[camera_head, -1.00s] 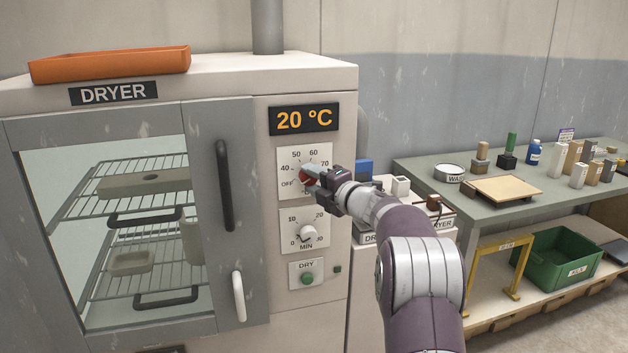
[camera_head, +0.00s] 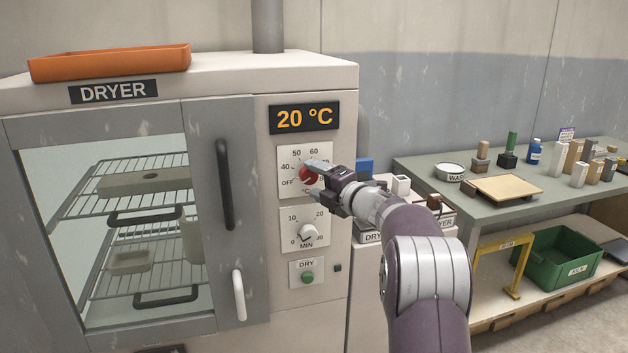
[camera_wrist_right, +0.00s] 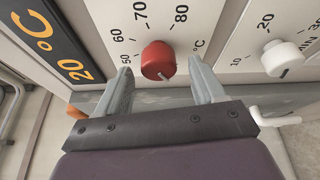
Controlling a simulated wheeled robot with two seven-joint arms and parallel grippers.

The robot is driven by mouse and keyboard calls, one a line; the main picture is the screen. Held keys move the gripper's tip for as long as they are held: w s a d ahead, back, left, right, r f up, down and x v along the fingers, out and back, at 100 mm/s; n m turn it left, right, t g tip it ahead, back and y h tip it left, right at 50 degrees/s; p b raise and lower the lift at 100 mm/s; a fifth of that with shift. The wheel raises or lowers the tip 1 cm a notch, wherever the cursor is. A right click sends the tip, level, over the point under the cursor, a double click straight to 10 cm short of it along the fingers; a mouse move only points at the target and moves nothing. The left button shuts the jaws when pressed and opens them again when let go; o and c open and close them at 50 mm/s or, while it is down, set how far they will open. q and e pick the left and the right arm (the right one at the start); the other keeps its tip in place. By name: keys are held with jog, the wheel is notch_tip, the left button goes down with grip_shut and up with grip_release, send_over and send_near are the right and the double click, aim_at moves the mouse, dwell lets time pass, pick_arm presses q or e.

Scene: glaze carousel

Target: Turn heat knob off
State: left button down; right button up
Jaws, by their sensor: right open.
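The red heat knob (camera_head: 308,175) sits on the white temperature dial (camera_head: 290,156) of the dryer, below a display (camera_head: 304,118) reading 20 °C. In the right wrist view the knob (camera_wrist_right: 158,60) lies between my two fingertips, with gaps at both sides. Its short white mark points to the lower right of that view, seemingly the OFF side; the OFF label is hidden there but shows in the head view. My right gripper (camera_head: 312,180) is open, one finger above the knob and one below, and seems not to touch it. My left gripper is out of view.
Below are the white MIN timer knob (camera_head: 307,232) and the green DRY button (camera_head: 307,278). The glass dryer door with a black handle (camera_head: 224,185) is shut at the left. A workbench (camera_head: 440,195) with several small items stands at the right.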

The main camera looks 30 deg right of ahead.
jog(key=s+d, duration=0.1)
jog(key=s, duration=1)
jog(key=shift+s+d+r+b, duration=0.2)
jog(key=shift+d+b, duration=0.1)
jog(key=shift+d, duration=0.05)
